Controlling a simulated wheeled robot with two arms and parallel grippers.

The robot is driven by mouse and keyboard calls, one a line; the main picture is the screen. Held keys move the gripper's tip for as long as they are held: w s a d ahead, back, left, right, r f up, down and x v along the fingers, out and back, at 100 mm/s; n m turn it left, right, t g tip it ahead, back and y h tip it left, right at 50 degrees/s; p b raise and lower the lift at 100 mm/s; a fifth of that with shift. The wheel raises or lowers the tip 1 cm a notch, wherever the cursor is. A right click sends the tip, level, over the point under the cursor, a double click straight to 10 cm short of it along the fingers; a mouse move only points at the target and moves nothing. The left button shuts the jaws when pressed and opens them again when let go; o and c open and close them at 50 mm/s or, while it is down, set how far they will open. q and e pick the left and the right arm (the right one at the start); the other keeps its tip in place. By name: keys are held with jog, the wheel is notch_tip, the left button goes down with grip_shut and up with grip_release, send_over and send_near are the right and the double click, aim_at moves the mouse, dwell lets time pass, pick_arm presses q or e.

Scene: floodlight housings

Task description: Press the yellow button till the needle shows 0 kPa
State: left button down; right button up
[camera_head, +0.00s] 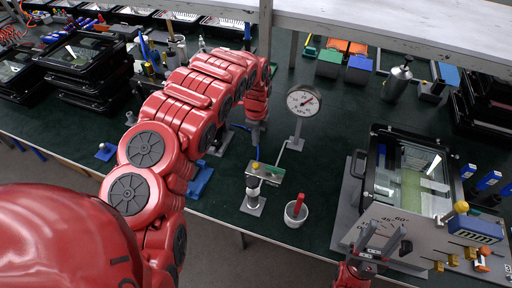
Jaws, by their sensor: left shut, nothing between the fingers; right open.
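The yellow button (255,165) is a small cap at the left end of a grey block on a short stand, near the front of the green bench. The gauge (301,99) has a round white dial on a post behind it; its red needle points toward the upper right, and the figures are too small to read. My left gripper (257,139) points down behind and above the yellow button, apart from it as far as I see. It is shut and empty, its tips small and unclear. My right gripper (382,243) is open and empty at the front right.
A white cup (295,214) with a red-handled item stands right of the button stand. A floodlight housing (371,187) sits in a grey fixture (346,226) near my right gripper. A shelf (390,22) spans the back.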

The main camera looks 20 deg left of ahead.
pick_arm(q)
jog(key=p, duration=0.3)
send_over(256, 165)
notch_tip(256, 165, down, 10)
jog(key=shift+w+r, duration=0.1)
jog(key=shift+r, duration=0.1)
jog(key=shift+f, duration=0.55)
jog(key=shift+f+b, duration=0.5)
jog(key=shift+f, duration=0.15)
jog(key=shift+f+b, duration=0.35)
jog(key=shift+f, duration=0.1)
